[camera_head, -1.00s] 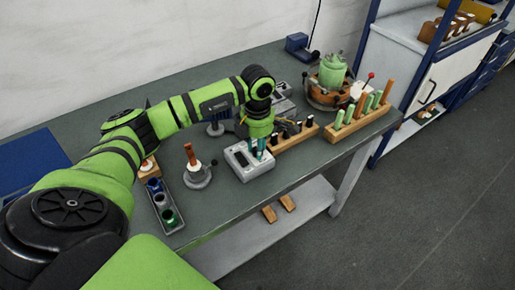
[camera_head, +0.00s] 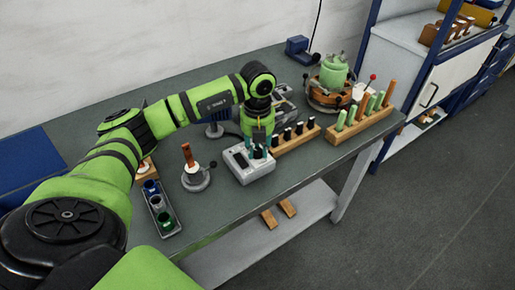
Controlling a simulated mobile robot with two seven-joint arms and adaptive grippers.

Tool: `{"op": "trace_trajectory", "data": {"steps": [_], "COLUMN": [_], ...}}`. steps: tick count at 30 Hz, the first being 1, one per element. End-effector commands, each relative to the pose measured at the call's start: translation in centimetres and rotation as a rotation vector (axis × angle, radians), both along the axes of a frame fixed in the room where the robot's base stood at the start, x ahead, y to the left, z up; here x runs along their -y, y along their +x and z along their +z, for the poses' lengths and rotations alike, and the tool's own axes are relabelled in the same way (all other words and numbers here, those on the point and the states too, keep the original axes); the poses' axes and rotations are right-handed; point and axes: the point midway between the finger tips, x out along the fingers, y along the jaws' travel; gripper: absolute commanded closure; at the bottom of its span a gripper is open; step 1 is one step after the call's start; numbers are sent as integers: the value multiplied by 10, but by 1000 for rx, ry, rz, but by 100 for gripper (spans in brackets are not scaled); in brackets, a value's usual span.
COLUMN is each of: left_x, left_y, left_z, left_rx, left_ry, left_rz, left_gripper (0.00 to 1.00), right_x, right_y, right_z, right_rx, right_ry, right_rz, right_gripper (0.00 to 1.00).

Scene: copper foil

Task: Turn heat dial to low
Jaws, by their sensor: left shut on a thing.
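A light grey control box (camera_head: 238,162) with a dark panel on its top stands near the front edge of the table. My left gripper (camera_head: 261,148) points down onto the right part of this box and is shut on the heat dial there. The fingers hide the dial, so its setting and markings cannot be read. Small teal parts show at the fingertips, too small to tell apart. My right gripper is not in view.
A wooden rack (camera_head: 297,142) with black-topped tools stands just right of the box. A ringed stand (camera_head: 196,180) with a copper-coloured rod and a tray (camera_head: 160,207) of coloured cups are to the left. Another rack (camera_head: 361,127) holds green and orange sticks.

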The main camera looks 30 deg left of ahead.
Motion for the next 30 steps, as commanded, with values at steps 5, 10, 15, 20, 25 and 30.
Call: {"op": "trace_trajectory", "data": {"steps": [5, 10, 15, 20, 25, 30], "left_x": [0, 0, 0, 0, 0, 0], "left_y": [0, 0, 0, 0, 0, 0], "left_z": [-1, -1, 0, 0, 0, 0], "left_rx": [0, 0, -1, -1, -1, -1], "left_ry": [0, 0, 0, -1, -1, -1], "left_rz": [119, 199, 243, 262, 265, 264], "left_gripper": [100, 100, 100, 100, 100, 100], "right_x": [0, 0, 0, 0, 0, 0], "right_y": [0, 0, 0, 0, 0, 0], "right_z": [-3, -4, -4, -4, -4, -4], "right_rx": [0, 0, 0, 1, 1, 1], "right_ry": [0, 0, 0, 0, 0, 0], "right_rz": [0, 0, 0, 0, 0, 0], "right_gripper": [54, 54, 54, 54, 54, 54]}}
